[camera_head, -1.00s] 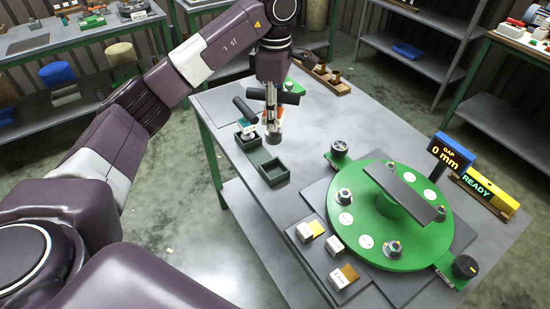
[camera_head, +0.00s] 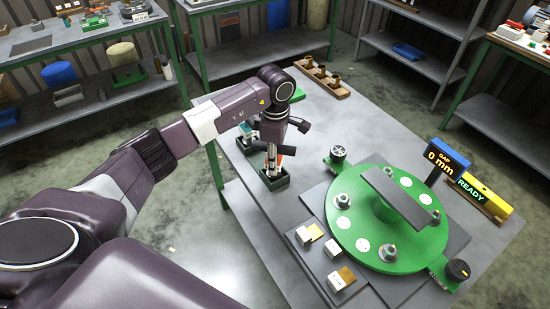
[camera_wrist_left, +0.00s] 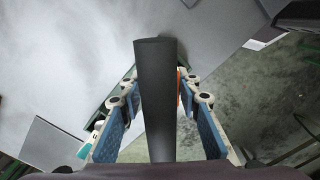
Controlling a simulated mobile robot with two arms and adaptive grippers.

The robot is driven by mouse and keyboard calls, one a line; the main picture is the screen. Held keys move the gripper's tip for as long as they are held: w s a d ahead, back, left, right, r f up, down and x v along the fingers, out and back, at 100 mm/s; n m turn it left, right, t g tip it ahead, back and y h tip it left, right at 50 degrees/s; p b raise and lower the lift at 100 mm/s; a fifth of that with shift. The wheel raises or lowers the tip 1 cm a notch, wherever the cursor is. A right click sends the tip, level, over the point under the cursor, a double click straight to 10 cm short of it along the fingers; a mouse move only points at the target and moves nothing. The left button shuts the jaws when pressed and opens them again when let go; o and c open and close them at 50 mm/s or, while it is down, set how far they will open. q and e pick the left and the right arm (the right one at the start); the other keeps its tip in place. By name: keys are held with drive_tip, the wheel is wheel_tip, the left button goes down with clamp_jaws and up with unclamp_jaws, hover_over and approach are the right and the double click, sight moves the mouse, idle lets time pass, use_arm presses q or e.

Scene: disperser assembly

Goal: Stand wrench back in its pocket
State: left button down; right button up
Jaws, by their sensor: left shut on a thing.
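The wrench has a dark crossbar handle (camera_head: 287,150) and a pale shaft. My left gripper (camera_head: 271,153) is shut on it, with the shaft about upright. In the left wrist view the dark handle (camera_wrist_left: 156,90) lies between the blue-padded fingers (camera_wrist_left: 160,135) and hides much of what is below. The dark green pocket tray (camera_head: 275,184) stands on the table under the gripper. The shaft's lower end appears at or inside the pocket opening. I cannot tell how deep it sits or whether it touches the floor. My right gripper is out of view.
A teal and white item (camera_head: 246,133) stands close behind the gripper. A green round fixture (camera_head: 365,245) fills the table's right side, with small labelled blocks (camera_head: 305,236) before it. A wooden rack (camera_head: 325,80) lies at the back. The table's left edge is near the tray.

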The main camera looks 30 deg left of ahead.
use_arm(q)
drive_tip(key=c, duration=1.4)
unclamp_jaws()
drive_tip(key=shift+c, duration=0.2)
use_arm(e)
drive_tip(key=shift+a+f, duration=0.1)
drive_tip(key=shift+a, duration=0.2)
use_arm(q)
drive_tip(key=shift+r, duration=0.15)
drive_tip(key=shift+r+b, duration=0.25)
drive_tip(key=shift+b, duration=0.05)
wheel_tip(320, 180, up, 10)
drive_tip(key=b, duration=0.3)
drive_tip(key=shift+r, duration=0.7)
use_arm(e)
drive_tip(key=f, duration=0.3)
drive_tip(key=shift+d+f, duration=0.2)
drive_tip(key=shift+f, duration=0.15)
use_arm(q)
drive_tip(key=shift+s+f, duration=0.1)
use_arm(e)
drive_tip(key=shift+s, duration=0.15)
